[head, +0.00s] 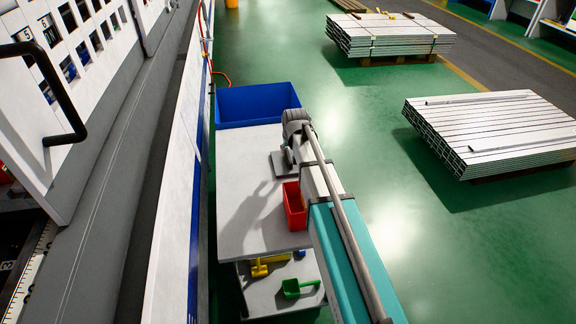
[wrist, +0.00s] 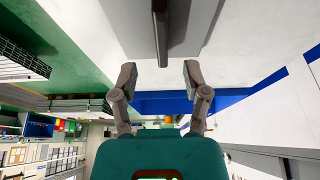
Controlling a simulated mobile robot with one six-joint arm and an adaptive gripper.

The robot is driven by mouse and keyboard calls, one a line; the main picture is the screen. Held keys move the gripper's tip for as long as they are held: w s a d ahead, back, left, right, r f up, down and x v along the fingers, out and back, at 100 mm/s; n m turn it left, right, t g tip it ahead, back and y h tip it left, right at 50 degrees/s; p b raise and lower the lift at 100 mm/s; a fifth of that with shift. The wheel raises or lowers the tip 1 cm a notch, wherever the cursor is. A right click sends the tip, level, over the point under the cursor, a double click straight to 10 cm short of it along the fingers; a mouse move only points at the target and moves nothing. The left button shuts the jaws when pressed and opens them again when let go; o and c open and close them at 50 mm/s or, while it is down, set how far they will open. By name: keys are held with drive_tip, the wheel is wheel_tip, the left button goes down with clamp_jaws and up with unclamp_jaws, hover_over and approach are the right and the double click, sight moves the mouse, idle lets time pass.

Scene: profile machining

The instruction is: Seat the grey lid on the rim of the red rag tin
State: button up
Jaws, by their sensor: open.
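The red rag tin (head: 294,208) stands on the pale table, beside my arm, which hides part of it. The grey lid (head: 279,164) lies flat on the table behind the tin, partly covered by my gripper (head: 289,152). In the wrist view the lid (wrist: 198,28) fills the top middle, with a raised bar handle (wrist: 160,35) running along it. My gripper (wrist: 158,72) is open and empty. Its two fingers are spread to either side of the handle's line, with the handle's end just ahead of the gap. Whether the fingers touch the lid cannot be told.
The pale table top (head: 240,215) is clear to the left of the tin. A blue crate (head: 248,108) stands at the table's far end. A lower shelf holds a yellow tool (head: 262,269) and a green scoop (head: 292,288). A white machine wall borders the left.

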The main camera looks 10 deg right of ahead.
sight(289, 156)
drive_tip(key=shift+w+f, duration=0.15)
drive_tip(key=shift+f, duration=0.25)
drive_tip(key=shift+f, duration=0.1)
drive_tip(key=shift+b+x, duration=2.5)
drive_tip(key=shift+b, duration=0.1)
drive_tip(key=shift+a+f, duration=0.1)
drive_tip(key=shift+f, duration=0.15)
drive_tip(key=shift+r, duration=0.1)
clamp_jaws()
